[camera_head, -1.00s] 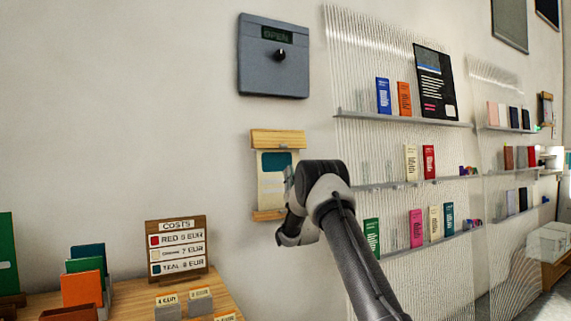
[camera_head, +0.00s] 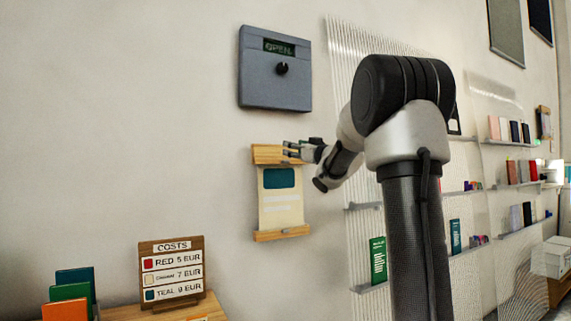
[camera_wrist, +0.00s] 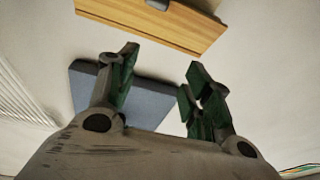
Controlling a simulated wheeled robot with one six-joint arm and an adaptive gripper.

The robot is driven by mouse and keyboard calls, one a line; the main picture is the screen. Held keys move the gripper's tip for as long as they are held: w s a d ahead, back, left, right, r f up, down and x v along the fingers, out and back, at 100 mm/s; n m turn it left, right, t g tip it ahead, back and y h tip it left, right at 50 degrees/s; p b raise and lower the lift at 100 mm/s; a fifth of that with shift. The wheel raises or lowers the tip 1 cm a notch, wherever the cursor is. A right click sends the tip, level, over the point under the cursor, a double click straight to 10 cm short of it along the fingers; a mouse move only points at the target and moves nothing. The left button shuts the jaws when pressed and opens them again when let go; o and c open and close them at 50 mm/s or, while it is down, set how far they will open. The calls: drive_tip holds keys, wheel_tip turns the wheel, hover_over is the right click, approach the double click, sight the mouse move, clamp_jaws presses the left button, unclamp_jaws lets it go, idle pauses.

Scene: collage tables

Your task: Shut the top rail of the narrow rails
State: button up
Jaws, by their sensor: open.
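The narrow rails are two short wooden bars on the wall, a top rail (camera_head: 268,154) and a bottom rail (camera_head: 283,233). A cream sheet (camera_head: 281,209) with a teal patch hangs between them. My gripper (camera_head: 289,150) is at the right part of the top rail in the head view; I cannot tell whether it touches. In the wrist view my gripper (camera_wrist: 163,62) has its fingers spread with nothing between them. There a wooden rail (camera_wrist: 150,24) with a small grey part lies beyond the fingertips, and the fingers appear apart from it.
A grey wall box (camera_head: 274,80) with a knob and an "OPEN" display is above the rails; a grey panel (camera_wrist: 150,100) shows behind the fingers. Clear shelves with cards stand at right. A costs sign (camera_head: 172,270) and coloured cards are at lower left.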

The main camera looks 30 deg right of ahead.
drive_tip(key=m+g+h, duration=0.2)
approach(287, 162)
drive_tip(key=w, duration=0.8)
drive_tip(key=shift+w, duration=0.4)
clamp_jaws()
